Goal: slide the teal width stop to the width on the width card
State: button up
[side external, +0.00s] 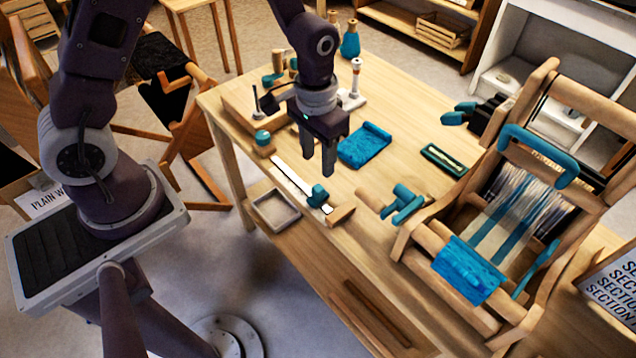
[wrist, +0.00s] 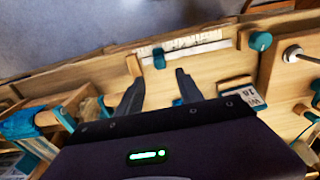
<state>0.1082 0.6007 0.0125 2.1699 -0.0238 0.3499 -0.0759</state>
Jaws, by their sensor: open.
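The teal width stop (side external: 318,196) sits on the pale ruled strip (side external: 290,178) near its wooden end block (side external: 341,216). In the wrist view the stop (wrist: 160,59) is on the strip (wrist: 195,43), near the left end block (wrist: 134,66). My gripper (side external: 319,170) is open and empty, pointing down above the table near the stop and apart from it. In the wrist view the stop shows just beyond the gap between my fingertips (wrist: 158,80). The width card (wrist: 243,91) lies to the right of my fingers, partly cut off by my gripper; its printing is turned and seems to include 18.
A teal-topped knob (side external: 263,138) stands at the strip's far end. A teal cloth (side external: 365,145) lies behind my gripper. Teal-and-wood pieces (side external: 403,205) and the loom (side external: 545,165) stand to the right. A shallow tray (side external: 276,211) is beside the strip, by the table's front edge.

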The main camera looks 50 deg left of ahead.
aim_at(318, 187)
notch_tip(318, 187, down, 9)
jog(key=shift+r, duration=0.1)
grip_shut()
dwell(1.5)
